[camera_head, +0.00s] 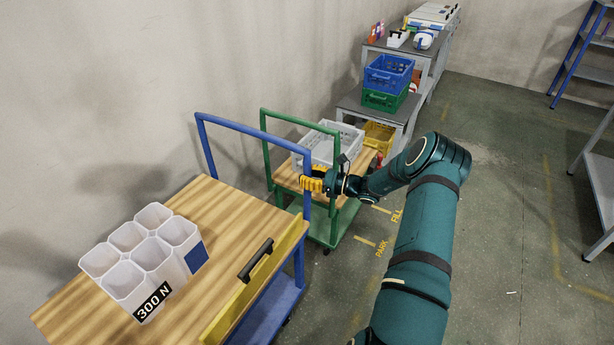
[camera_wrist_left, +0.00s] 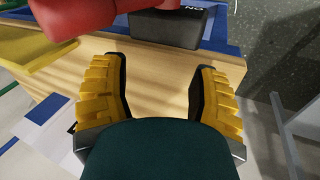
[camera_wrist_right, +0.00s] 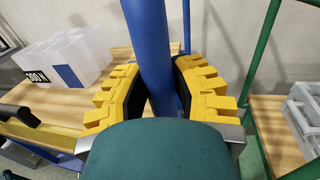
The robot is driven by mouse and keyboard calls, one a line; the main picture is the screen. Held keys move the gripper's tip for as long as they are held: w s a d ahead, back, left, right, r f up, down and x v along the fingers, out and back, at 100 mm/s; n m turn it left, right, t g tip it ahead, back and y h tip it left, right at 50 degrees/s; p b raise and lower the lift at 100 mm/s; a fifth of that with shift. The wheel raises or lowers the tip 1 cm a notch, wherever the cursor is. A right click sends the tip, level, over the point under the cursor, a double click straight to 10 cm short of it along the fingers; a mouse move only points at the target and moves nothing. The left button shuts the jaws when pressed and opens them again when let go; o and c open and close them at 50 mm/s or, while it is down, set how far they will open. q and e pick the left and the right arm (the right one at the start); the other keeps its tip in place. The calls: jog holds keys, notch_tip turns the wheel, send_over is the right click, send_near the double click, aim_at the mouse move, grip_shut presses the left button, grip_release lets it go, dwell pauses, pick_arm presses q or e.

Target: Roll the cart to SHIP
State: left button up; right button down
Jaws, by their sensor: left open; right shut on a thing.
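A blue cart (camera_head: 230,205) with a wooden top and a tall blue handle frame stands at the left in the head view. A green cart (camera_head: 337,225) with a green frame stands just behind it, carrying a grey crate (camera_head: 330,145). My right gripper (camera_head: 312,184) is shut on the right upright of the blue handle frame (camera_wrist_right: 153,55); the right wrist view shows the post between its fingers. My left gripper (camera_wrist_left: 157,75) is open and empty over a wooden surface in the left wrist view. It is not in the head view. No SHIP marking shows.
A white divided bin (camera_head: 150,255) marked 300 N stands on the blue cart's top. Shelves with blue (camera_head: 388,75) and green crates stand at the back.

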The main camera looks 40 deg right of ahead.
jog(key=shift+d+r, duration=0.2)
jog(key=shift+d, duration=0.1)
jog(key=c, duration=0.7)
grip_release()
jog(key=shift+f, duration=0.15)
jog(key=shift+c, duration=0.2)
jog(key=v, duration=1.2)
jog(key=shift+f, duration=0.1)
